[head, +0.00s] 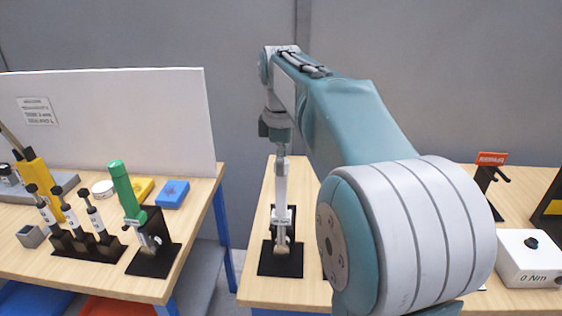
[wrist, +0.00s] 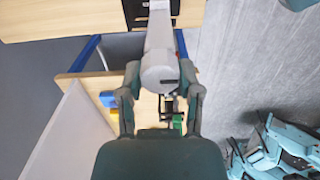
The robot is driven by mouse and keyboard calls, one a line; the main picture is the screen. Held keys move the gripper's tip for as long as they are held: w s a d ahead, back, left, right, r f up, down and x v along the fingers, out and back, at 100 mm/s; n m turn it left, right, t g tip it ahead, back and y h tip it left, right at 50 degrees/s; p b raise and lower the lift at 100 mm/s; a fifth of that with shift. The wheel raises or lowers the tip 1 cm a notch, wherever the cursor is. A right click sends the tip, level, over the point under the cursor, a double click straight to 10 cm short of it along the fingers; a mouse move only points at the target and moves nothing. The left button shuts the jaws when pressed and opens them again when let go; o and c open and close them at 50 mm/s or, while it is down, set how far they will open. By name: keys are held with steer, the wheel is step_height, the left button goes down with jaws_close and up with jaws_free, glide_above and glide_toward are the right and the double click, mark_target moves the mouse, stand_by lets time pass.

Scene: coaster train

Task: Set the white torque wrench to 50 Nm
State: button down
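The white torque wrench (head: 281,185) stands upright in a black stand (head: 281,260) on the middle table, with a small label on its shaft. My gripper (head: 277,130) is at its top end, pointing down. In the wrist view, the round pale handle end (wrist: 159,72) lies between the two fingers of my gripper (wrist: 160,80), and both fingertips appear to press its sides.
The left table holds a green-handled tool (head: 124,190) in a black stand, a rack (head: 92,244) with several black-handled tools, and yellow and blue blocks (head: 172,193). A white panel (head: 120,115) stands behind them. A red-topped stand (head: 491,160) is at the right. A gap separates the tables.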

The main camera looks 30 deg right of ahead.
steer(key=shift+f+m, duration=0.1)
steer(key=shift+m, duration=0.3)
steer(key=m, duration=0.4)
steer(key=shift+m, duration=0.4)
steer(key=m, duration=0.6)
steer(key=shift+f, duration=0.1)
steer(key=m, duration=0.6)
steer(key=shift+m, duration=0.3)
steer(key=m, duration=0.5)
steer(key=shift+m, duration=0.3)
steer(key=shift+c, duration=1.3)
jaws_free()
